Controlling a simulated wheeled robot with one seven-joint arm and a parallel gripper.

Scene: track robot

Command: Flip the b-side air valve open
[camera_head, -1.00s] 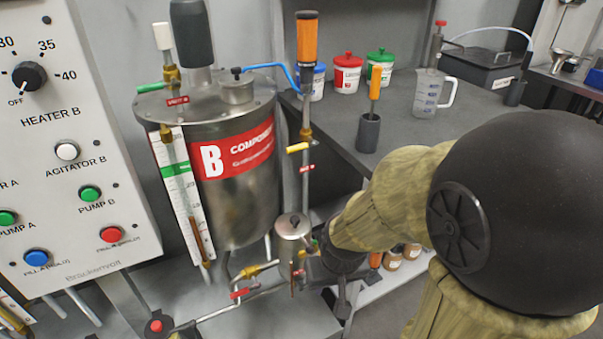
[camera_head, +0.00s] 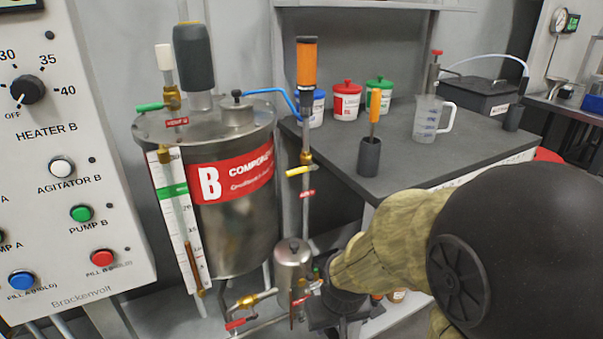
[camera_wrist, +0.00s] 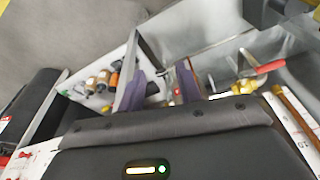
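The B component tank (camera_head: 236,228) is a steel cylinder with a red B label, left of centre in the head view. A valve with a yellow lever (camera_head: 300,171) sits on the upright pipe to the tank's right, with a small red tag below it. The tag is too small to read, but this looks like the air valve; its lever lies roughly crosswise to the pipe. My gripper (camera_head: 316,289) is low, beside the small steel pot (camera_head: 293,268), well below the yellow lever. In the wrist view my gripper (camera_wrist: 162,82) has its two purple fingers apart, with nothing between them.
A green-handled valve (camera_head: 150,106) is on the tank lid and a red-handled valve (camera_head: 236,323) on the low pipe. The orange-topped cylinder (camera_head: 306,65) and blue hose (camera_head: 270,92) are above the yellow lever. The bench (camera_head: 430,165) stands behind my arm.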

